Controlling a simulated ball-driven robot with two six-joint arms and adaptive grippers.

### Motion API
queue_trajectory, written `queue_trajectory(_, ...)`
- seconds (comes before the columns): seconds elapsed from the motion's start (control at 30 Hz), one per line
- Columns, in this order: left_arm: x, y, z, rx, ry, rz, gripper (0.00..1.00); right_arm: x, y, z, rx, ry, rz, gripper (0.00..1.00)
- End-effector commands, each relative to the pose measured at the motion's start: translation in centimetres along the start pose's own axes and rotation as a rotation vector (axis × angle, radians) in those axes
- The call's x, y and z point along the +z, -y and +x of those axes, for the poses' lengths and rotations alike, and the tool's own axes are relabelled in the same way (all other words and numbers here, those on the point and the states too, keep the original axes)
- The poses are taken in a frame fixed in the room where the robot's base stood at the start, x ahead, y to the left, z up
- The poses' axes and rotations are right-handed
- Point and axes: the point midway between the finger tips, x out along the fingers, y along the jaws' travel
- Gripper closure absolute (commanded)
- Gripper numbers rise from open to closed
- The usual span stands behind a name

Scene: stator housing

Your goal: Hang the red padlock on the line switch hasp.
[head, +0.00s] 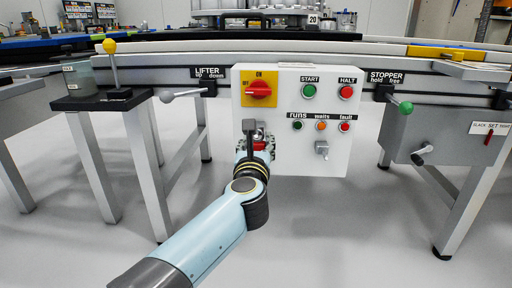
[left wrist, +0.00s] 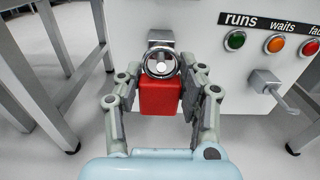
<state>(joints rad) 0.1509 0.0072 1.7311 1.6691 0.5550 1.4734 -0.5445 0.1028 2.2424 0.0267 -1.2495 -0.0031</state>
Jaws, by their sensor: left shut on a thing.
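The red padlock (left wrist: 160,97) is between the fingers of my left gripper (left wrist: 162,100), which is shut on its body. A round, shiny metal ring with a pale centre (left wrist: 161,65) shows just above the red body. Behind it a grey metal fitting (left wrist: 160,39) sits on the white panel. I cannot tell whether the shackle passes through this fitting or is only in front of it. In the head view, my left gripper (head: 256,146) is at the panel's lower left, and a bit of red padlock (head: 261,145) shows there. The line switch (head: 258,89) is a red knob on a yellow plate above. My right gripper is out of view.
The white panel (head: 335,115) carries START and HALT buttons and runs, waits and fault lamps. A metal bracket with a rod (head: 321,149) sticks out right of my left gripper. Lifter lever (head: 180,95) and green-knobbed stopper lever (head: 404,107) flank the panel. Floor below is open.

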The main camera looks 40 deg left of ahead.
Motion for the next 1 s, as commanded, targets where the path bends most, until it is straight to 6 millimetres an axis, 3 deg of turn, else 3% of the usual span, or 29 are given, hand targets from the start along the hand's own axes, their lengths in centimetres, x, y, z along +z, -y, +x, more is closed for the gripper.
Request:
queue_trajectory(0.2,-0.3,0.0,1.2,0.000,-0.001,-0.001,0.97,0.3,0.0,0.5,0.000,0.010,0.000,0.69)
queue_trajectory(0.5,-0.8,0.0,1.5,0.000,0.001,-0.001,0.97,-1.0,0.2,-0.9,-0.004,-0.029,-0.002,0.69)
queue_trajectory(0.97,-0.8,0.0,1.5,0.000,0.001,-0.001,0.97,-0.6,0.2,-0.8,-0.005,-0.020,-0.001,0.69)
queue_trajectory(1.0,-0.8,0.0,1.5,0.000,0.001,-0.001,0.57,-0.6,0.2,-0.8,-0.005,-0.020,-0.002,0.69)
